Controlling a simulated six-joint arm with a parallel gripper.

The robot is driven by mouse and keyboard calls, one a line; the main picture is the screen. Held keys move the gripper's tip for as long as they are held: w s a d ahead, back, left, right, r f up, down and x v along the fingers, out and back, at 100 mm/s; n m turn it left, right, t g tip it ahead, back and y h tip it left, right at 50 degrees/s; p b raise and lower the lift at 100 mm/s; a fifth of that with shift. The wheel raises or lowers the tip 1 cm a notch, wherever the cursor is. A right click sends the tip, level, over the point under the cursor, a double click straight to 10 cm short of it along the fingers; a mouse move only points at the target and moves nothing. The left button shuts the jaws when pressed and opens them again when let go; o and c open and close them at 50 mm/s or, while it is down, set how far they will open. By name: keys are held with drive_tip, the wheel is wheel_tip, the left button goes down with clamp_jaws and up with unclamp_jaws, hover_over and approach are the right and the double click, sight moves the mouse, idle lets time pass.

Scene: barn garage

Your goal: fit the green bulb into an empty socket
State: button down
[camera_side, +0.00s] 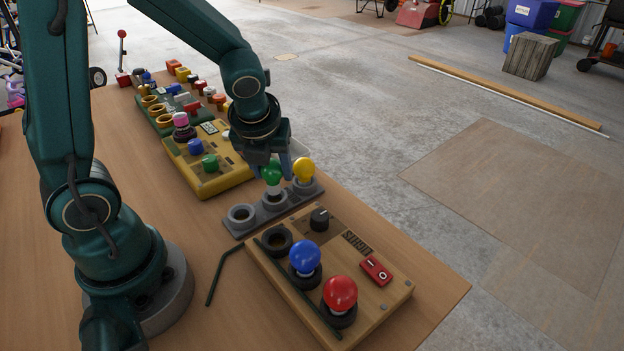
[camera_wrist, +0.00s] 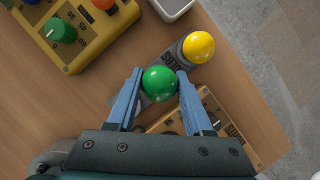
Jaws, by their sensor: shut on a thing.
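The green bulb (camera_side: 272,174) is held between the blue fingers of my gripper (camera_wrist: 160,80), and it also shows in the wrist view (camera_wrist: 159,84). It is upright, with its pale base just over the middle socket of the grey socket strip (camera_side: 260,219). I cannot tell whether the base is inside that socket. The strip's near-left socket (camera_side: 241,215) is empty. A yellow bulb (camera_side: 304,169) sits in its far-right socket and also shows in the wrist view (camera_wrist: 199,47). The wooden box (camera_side: 372,302) has one empty dark socket (camera_side: 277,240).
The wooden box carries a blue bulb (camera_side: 305,257), a red bulb (camera_side: 340,293), a black knob and a red switch. A yellow box (camera_side: 213,183) with knobs stands behind the strip, with a pale tray beside it. A dark green bent rod (camera_side: 217,277) lies on the table.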

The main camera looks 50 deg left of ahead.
wheel_tip(320, 180, up, 6)
drive_tip(key=shift+r, duration=0.35)
drive_tip(key=shift+s+r+n, duration=0.1)
drive_tip(key=shift+s+n, duration=0.1)
drive_tip(key=shift+n, duration=0.3)
drive_tip(key=shift+s+n, duration=0.3)
drive_tip(key=s+d+f+m, duration=0.15)
drive_tip(key=s+d, duration=0.35)
drive_tip(key=d, duration=0.5)
drive_tip(key=shift+f, duration=2.55)
drive_tip(key=shift+f, duration=0.6)
